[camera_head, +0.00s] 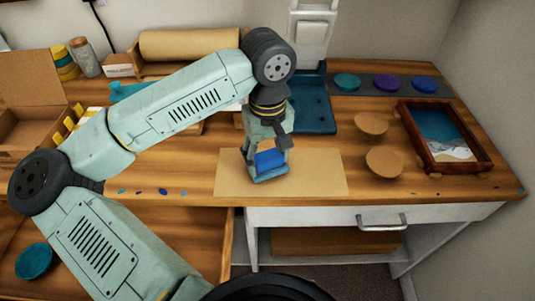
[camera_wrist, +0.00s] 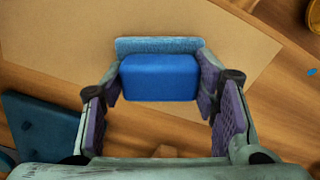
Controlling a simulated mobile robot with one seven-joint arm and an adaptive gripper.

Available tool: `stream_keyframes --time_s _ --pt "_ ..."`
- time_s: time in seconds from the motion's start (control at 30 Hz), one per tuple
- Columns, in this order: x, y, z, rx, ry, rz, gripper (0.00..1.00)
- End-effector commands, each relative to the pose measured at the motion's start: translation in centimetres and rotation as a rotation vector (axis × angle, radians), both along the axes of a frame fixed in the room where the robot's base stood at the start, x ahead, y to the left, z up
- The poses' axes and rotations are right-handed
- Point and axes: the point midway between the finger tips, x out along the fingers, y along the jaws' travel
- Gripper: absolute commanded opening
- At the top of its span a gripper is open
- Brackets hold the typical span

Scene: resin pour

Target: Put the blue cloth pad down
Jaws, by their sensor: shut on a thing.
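The blue cloth pad (camera_wrist: 158,78) is a small blue block with a lighter, textured strip along its far edge in the wrist view. In the head view the blue cloth pad (camera_head: 270,158) is at the front middle of the bench, over a tan paper sheet (camera_head: 320,178). My gripper (camera_wrist: 160,85) is shut on the pad, with a finger at each of its sides. In the head view my gripper (camera_head: 268,165) points down, low over the sheet. I cannot tell whether the pad touches the sheet.
A framed blue tray (camera_head: 484,160) stands at the right, beside two round tan discs (camera_head: 384,162). Cups of colour (camera_head: 392,83) sit on a dark strip at the back. An open drawer (camera_head: 200,235) is at the front left.

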Motion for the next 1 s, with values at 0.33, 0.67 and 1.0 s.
stream_keyframes --time_s 0.33,0.67,1.0 --pt "0.0 0.0 -0.3 0.000 0.000 0.000 0.64" --pt "0.0 0.0 -0.3 0.000 0.000 0.000 0.75" --pt "0.1 0.0 1.4 0.001 -0.004 0.002 0.75"
